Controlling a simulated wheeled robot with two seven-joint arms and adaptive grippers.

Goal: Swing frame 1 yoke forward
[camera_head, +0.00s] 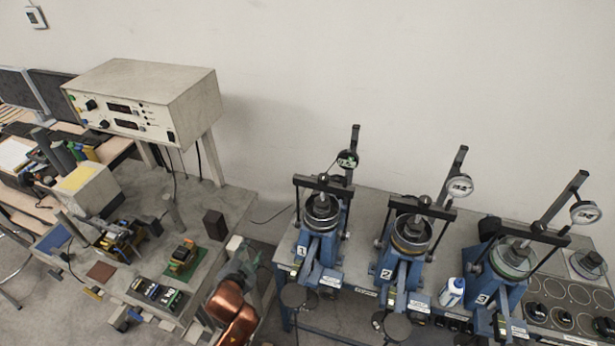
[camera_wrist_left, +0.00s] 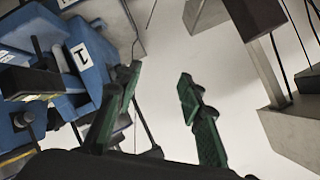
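Frame 1 (camera_head: 307,245) is the leftmost of three blue lever frames in the head view. In the left wrist view, its blue body with a "1" label (camera_wrist_left: 82,56) fills the upper left. Its black yoke (camera_head: 324,184) is a crossbar over the round cell, beside a tilted black lever with a dial. My left gripper (camera_head: 246,260) is left of frame 1, apart from it, at the left bench's right edge. In the left wrist view, its two green-padded fingers (camera_wrist_left: 160,80) are spread, with nothing between them. My right gripper is not in view.
Frame 2 (camera_head: 404,247) and frame 3 (camera_head: 508,266) stand to the right, with a white bottle (camera_head: 452,292) between them. A large instrument box (camera_head: 145,100) stands on legs at the left. Electronics lie on the left bench (camera_head: 225,215). A floor gap separates the benches.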

